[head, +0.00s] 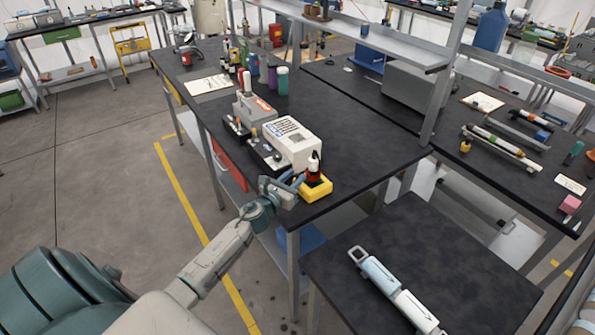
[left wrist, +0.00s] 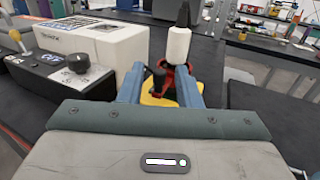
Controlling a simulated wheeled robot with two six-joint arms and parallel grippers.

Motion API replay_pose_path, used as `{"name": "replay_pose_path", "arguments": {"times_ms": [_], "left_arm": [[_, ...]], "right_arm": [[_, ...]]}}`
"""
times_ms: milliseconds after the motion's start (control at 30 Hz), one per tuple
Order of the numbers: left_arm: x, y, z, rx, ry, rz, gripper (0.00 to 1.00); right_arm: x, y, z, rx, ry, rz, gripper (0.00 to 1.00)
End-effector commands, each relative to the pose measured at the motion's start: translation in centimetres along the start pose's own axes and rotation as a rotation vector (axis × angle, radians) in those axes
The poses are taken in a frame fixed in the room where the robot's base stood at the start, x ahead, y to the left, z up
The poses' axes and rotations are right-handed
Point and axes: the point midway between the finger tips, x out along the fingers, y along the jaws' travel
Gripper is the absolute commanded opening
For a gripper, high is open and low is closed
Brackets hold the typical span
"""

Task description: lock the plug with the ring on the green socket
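My left gripper (head: 298,182) is at the block's left side. Its blue fingers are apart, and the red part shows between and beyond them, with no clear grip. I cannot make out a green socket. My right gripper is out of view.
A white box-shaped device (head: 292,140) and a black control panel with knobs (head: 262,152) stand close beside the block. Bottles (head: 262,70) stand further back. A lower dark table (head: 440,255) at front right bears a pale tubular piece (head: 385,280).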

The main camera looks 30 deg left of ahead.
Motion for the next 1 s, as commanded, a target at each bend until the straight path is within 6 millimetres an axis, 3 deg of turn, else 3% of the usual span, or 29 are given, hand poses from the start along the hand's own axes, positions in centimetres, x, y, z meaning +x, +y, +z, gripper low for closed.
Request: {"name": "replay_pose_path", "arguments": {"times_ms": [200, 533, 700, 1000], "left_arm": [[2.0, 0.0, 0.0, -0.002, -0.001, 0.001, 0.31], [2.3, 0.0, -0.1, -0.002, 0.001, 0.0, 0.31], [2.3, 0.0, -0.1, -0.002, 0.0, 0.0, 0.0], [2.3, -0.2, -0.1, -0.003, 0.0, 0.017, 0.0]], "right_arm": [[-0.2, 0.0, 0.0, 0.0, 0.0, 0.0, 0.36], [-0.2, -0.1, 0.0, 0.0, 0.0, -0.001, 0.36], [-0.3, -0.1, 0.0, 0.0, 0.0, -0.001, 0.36], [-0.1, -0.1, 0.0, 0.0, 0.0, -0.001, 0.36]]}}
